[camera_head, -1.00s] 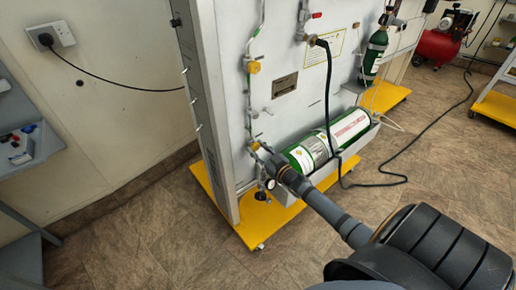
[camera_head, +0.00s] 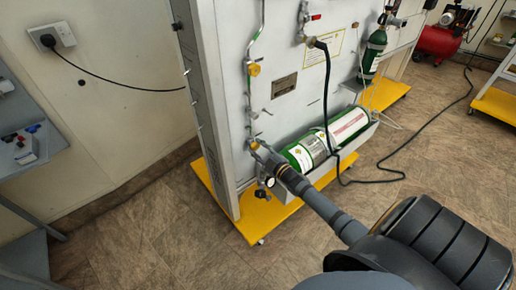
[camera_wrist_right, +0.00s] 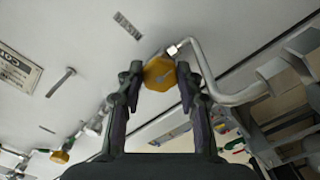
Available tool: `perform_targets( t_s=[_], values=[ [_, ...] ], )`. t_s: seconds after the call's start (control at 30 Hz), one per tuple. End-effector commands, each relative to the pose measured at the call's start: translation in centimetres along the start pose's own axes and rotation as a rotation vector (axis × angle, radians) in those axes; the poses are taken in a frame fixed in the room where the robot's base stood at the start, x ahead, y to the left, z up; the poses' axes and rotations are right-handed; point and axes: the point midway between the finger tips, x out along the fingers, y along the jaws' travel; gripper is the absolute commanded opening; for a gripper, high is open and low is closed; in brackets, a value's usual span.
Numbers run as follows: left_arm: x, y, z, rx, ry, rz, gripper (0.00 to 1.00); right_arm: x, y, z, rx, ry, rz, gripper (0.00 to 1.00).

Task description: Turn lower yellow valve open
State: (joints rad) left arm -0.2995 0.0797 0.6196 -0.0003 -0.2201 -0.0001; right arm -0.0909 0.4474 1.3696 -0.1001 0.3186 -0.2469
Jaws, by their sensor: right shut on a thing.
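The lower yellow valve (camera_wrist_right: 159,74) sits between the two fingers of my right gripper (camera_wrist_right: 160,78) in the right wrist view, with both fingertips against its sides. In the head view my right gripper (camera_head: 262,150) reaches the lower left of the white panel (camera_head: 285,60), and it mostly hides that valve. The upper yellow valve (camera_head: 254,69) is in plain sight higher on the same pipe. My left gripper does not show.
A green and white cylinder (camera_head: 330,140) lies in a tray just right of my right gripper. A black hose (camera_head: 327,100) hangs in front of the panel. The yellow base (camera_head: 255,222) stands on the tiled floor. A bent metal pipe (camera_wrist_right: 215,85) runs close beside the right fingertip.

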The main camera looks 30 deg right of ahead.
Motion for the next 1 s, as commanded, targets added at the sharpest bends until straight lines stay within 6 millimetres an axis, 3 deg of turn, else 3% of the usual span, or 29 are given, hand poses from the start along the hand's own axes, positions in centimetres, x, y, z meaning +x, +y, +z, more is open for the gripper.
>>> perform_targets(
  t_s=[0.47,0.5,0.63,1.0],
  values=[
    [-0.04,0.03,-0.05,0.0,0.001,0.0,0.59,-0.02,-0.04,0.01,-0.015,0.0,0.0,0.05],
    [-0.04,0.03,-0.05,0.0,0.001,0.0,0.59,-0.02,-0.04,0.01,-0.015,0.0,0.0,0.4],
    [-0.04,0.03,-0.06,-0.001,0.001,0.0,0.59,-0.02,-0.03,0.01,-0.014,0.0,0.0,0.58],
    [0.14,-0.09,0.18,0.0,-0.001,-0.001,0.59,-0.05,-0.15,0.13,0.014,-0.002,-0.001,0.59]
  ],
)
